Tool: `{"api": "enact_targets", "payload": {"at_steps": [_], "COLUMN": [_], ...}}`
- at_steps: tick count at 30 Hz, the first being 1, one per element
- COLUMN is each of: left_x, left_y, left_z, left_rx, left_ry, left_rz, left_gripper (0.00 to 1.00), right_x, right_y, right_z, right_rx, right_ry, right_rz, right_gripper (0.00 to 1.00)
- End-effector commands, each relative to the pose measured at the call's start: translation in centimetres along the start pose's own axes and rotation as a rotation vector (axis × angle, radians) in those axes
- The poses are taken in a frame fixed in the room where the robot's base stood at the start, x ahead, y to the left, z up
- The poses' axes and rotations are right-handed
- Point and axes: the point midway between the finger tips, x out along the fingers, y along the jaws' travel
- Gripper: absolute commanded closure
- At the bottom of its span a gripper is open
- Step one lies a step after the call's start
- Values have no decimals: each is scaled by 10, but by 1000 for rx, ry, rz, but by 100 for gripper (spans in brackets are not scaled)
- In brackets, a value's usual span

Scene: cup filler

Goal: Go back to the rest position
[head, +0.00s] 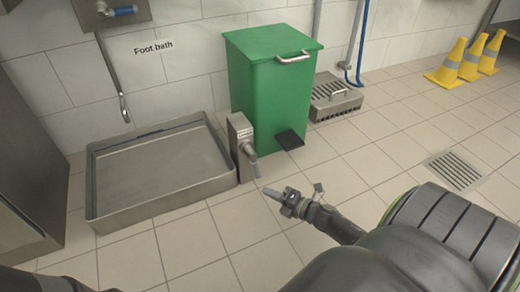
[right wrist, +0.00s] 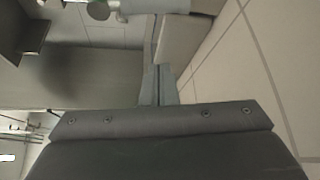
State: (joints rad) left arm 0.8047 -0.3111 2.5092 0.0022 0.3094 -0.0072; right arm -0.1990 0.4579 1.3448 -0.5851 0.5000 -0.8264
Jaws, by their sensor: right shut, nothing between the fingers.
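My right gripper (head: 270,192) is low over the tiled floor, just in front of the small steel post unit (head: 238,135) with a grey spout. Its fingers are together with nothing between them. In the right wrist view the closed fingers (right wrist: 158,84) show in the middle, pointing toward a grey steel surface. My left gripper is not in view; only a dark bit of my body shows at the bottom left of the head view.
A shallow steel foot bath tray (head: 165,208) lies left of the post. A green pedal bin (head: 268,95), a slotted steel box (head: 335,100) and yellow cones (head: 447,68) stand along the wall. A floor drain (head: 455,172) is at the right. Tiles between are clear.

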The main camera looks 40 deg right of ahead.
Motion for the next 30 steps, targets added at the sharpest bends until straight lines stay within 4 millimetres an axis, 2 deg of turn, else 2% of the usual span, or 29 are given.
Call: {"api": "enact_targets", "payload": {"at_steps": [10, 12, 14, 17, 20, 21, 23, 24, 26, 30], "left_x": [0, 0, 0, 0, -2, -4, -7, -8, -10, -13], "left_y": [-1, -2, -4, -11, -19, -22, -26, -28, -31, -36], "left_z": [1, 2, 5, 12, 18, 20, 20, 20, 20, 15], "left_rx": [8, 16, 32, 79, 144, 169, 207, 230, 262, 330], "left_ry": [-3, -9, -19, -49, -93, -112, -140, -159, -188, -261], "left_rz": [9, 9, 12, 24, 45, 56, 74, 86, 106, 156], "left_gripper": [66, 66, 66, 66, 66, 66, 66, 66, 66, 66], "right_x": [-6, -6, -4, -1, -3, -5, -12, -18, -29, -64], "right_y": [1, 9, 27, 79, 153, 184, 230, 260, 305, 407], "right_z": [0, -2, -7, -21, -37, -43, -51, -55, -60, -67], "right_rx": [1, 14, 44, 137, 271, 327, 409, 463, 540, 704], "right_ry": [1, 3, 9, 32, 71, 90, 123, 147, 186, 292], "right_rz": [3, 17, 51, 150, 294, 356, 446, 507, 598, 808], "right_gripper": [100, 100, 100, 100, 100, 100, 100, 100, 100, 100]}}
